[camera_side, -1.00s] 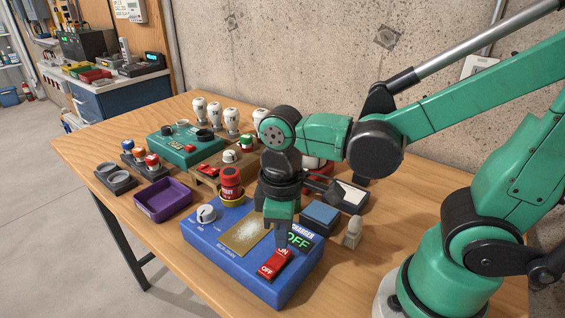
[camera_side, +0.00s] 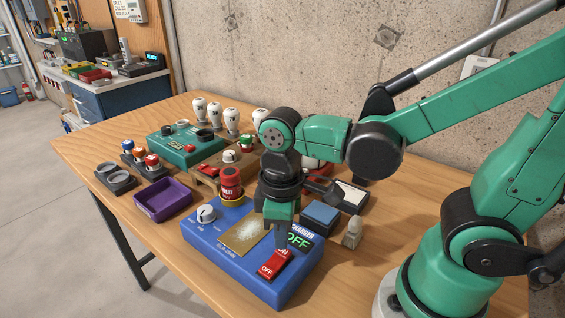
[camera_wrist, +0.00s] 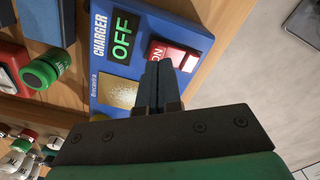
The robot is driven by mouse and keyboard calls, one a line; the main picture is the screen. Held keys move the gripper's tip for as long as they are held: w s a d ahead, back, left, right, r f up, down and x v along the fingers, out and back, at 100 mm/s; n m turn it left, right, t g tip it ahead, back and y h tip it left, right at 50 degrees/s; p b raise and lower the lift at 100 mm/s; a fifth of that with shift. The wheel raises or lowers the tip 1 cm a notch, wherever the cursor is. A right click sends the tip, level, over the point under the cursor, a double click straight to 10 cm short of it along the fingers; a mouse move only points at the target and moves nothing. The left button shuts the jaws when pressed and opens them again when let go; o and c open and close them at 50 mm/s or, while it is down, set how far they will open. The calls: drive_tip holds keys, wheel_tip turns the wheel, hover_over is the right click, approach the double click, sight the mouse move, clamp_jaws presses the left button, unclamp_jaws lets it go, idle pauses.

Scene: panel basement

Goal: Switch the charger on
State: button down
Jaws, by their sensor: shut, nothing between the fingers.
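The blue charger box (camera_side: 205,247) stands on the near part of the table and also shows in the wrist view (camera_wrist: 132,71). Its display (camera_side: 299,239) reads OFF in green, as it does in the wrist view (camera_wrist: 122,38). The red rocker switch (camera_side: 272,266) is marked ON and OFF, and it shows in the wrist view (camera_wrist: 172,54). My gripper (camera_side: 281,246) points down with its fingers shut and empty. In the wrist view the fingertips (camera_wrist: 158,68) are at the ON end of the switch. I cannot tell whether they touch it.
A purple tray (camera_side: 163,200) lies to the left. A blue block (camera_side: 320,215) and a pale knob-like piece (camera_side: 352,233) stand to the right. The table's front left is clear.

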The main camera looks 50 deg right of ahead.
sight(282, 252)
drive_tip(key=shift+f, duration=1.15)
idle(0.4)
drive_tip(key=shift+r, duration=3.55)
